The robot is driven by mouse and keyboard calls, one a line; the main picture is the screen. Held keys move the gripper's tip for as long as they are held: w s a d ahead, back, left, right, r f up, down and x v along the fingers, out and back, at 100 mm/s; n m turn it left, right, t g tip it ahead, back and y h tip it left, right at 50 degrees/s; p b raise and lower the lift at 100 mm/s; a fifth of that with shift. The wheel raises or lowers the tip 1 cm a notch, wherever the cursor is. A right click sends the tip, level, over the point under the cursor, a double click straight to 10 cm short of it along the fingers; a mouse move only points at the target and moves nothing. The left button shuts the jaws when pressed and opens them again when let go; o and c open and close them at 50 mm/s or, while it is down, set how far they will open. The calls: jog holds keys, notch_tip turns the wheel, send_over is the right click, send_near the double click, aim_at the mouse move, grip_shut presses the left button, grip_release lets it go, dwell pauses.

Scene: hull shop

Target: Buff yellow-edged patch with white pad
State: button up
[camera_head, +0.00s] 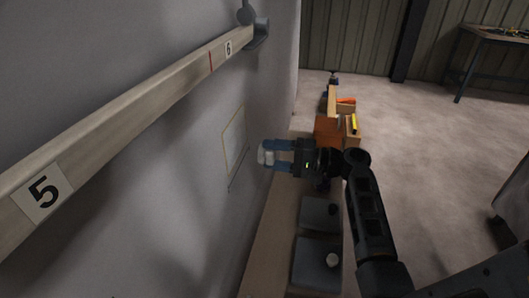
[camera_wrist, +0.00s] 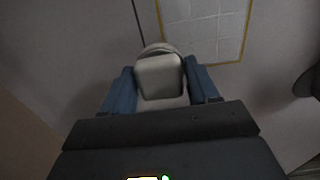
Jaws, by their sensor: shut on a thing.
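The yellow-edged patch (camera_head: 234,140) is a pale rectangle with a thin yellow outline on the grey hull wall. In the wrist view the patch (camera_wrist: 207,30) shows at the top, right of centre, partly cut off by the frame edge. My gripper (camera_head: 270,156) is shut on the white pad (camera_head: 264,155), with a blue finger on each side of it. In the wrist view the pad (camera_wrist: 160,76) sits between the fingers, and its far end overlaps the patch's lower left edge in the picture. I cannot tell whether the pad touches the wall.
A wooden rail (camera_head: 120,110) numbered 5 and 6 runs along the wall above the patch. Below is a plank (camera_head: 267,240) with dark boxes (camera_head: 318,264) and an orange box (camera_head: 326,131). A workbench (camera_head: 490,45) stands at back right. The floor at right is largely clear.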

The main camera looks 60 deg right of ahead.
jog(key=shift+v, duration=0.8)
jog(key=shift+p+v, duration=0.45)
jog(key=shift+v, duration=2.05)
jog(key=v, duration=0.4)
jog(key=shift+p, duration=0.3)
